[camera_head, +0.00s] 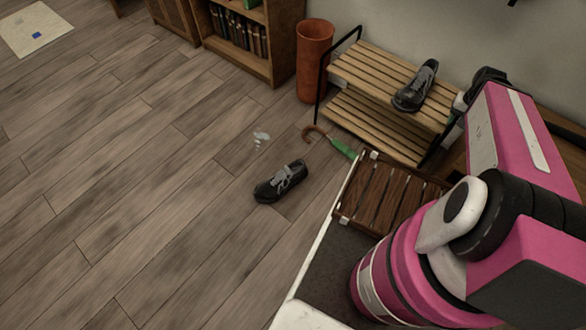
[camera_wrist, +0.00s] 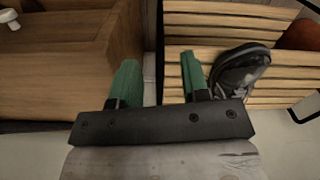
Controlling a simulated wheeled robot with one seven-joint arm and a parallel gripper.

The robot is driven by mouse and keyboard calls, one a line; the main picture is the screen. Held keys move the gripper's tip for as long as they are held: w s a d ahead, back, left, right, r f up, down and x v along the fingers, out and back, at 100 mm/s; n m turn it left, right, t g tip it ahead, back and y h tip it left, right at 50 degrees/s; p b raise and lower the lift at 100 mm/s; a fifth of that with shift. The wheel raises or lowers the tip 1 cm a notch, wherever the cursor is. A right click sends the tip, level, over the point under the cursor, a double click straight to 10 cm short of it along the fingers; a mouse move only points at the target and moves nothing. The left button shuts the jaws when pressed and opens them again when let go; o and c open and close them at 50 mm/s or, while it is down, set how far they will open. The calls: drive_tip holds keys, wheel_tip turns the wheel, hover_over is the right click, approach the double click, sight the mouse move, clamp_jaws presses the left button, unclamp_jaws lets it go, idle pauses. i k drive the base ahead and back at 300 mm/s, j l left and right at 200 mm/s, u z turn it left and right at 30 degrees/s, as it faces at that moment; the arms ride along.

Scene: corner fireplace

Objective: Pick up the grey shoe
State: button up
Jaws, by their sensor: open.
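Two grey-and-black shoes are in view. One shoe (camera_head: 281,182) rests on the floor left of the rack. The other shoe (camera_head: 416,87) is on the top shelf of the slatted shoe rack (camera_head: 372,68), near its right end. The rack shoe also shows in the wrist view (camera_wrist: 238,70), just right of my gripper's right finger. My gripper (camera_wrist: 160,76) is open, its green fingers apart with nothing held between them. The head view shows it only partly, right of the rack shoe, largely behind my arm. The right finger partly covers the shoe's near edge; contact cannot be told.
A wooden furniture piece (camera_wrist: 60,60) is close to my gripper's left side. A terracotta umbrella stand (camera_head: 313,58) is left of the rack. A green umbrella (camera_head: 342,149) and a dark slatted mat (camera_head: 388,197) lie before the rack. The floor at left is mostly clear.

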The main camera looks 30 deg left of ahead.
sight(270, 190)
drive_tip(key=k+u, duration=0.15)
drive_tip(key=u, duration=1.95)
drive_tip(key=k+z, duration=0.1)
drive_tip(key=k+l, duration=0.05)
drive_tip(key=k, duration=0.05)
